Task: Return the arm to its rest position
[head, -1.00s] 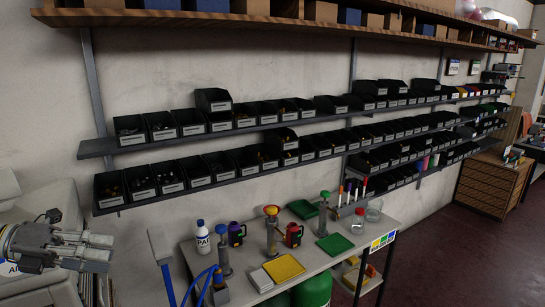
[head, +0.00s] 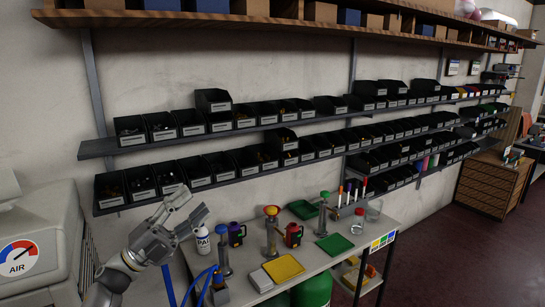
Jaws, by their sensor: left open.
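My left gripper (head: 185,213) is raised at the lower left of the head view, with its fingers spread open and empty. It appears in front of the table's left end and partly covers the white bottle (head: 203,244). My left arm comes up from the bottom left edge. My right gripper is not in view.
The table (head: 345,258) holds a blue-based stand (head: 223,255), a yellow tray (head: 284,268), a green tray (head: 334,244), mugs and a jar. Shelves of black bins (head: 262,160) line the wall. A machine with an AIR gauge (head: 18,258) stands at left. Open floor lies at right.

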